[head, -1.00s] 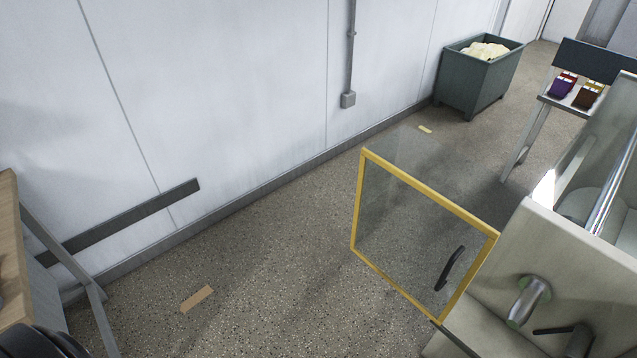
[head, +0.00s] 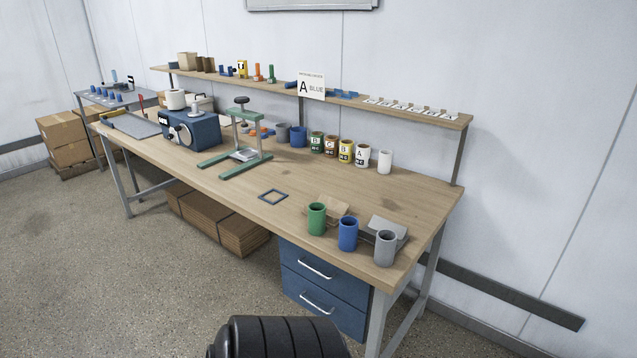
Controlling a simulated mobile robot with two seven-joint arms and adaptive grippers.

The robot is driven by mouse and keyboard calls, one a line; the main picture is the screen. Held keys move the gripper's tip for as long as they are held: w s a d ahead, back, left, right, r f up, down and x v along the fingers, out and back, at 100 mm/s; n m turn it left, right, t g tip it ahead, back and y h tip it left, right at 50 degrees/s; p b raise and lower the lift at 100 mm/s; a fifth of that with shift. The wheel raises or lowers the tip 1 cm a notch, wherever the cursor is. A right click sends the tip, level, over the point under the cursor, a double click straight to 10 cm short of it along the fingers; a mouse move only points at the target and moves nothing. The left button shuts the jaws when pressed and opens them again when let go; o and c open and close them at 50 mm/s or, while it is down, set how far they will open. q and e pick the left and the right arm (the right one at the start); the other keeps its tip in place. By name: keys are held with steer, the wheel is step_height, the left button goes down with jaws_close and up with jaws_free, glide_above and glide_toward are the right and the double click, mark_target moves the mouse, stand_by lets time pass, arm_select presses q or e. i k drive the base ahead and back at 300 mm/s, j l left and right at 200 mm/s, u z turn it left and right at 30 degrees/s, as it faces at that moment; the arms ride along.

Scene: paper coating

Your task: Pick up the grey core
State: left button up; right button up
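A grey core (head: 385,248), a hollow upright cylinder with an open top, stands near the right front corner of the wooden workbench (head: 330,185). A blue core (head: 348,234) and a green core (head: 317,219) stand in a row to its left, apart from it. A grey plate (head: 387,228) lies just behind the grey core. Another grey cylinder (head: 283,132) stands farther back, beside a blue one. Neither of my grippers shows. A black ribbed part, apparently of my arm, is at the bottom edge, below the bench front.
Several labelled cans (head: 345,151) stand in a row near the back. A green press frame (head: 243,145), a blue machine (head: 190,130) and a dark square frame (head: 272,196) are on the bench. Blue drawers (head: 322,288) hang under its right end. Floor in front is clear.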

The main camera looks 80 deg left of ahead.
mark_target(386, 239)
steer(key=u, duration=2)
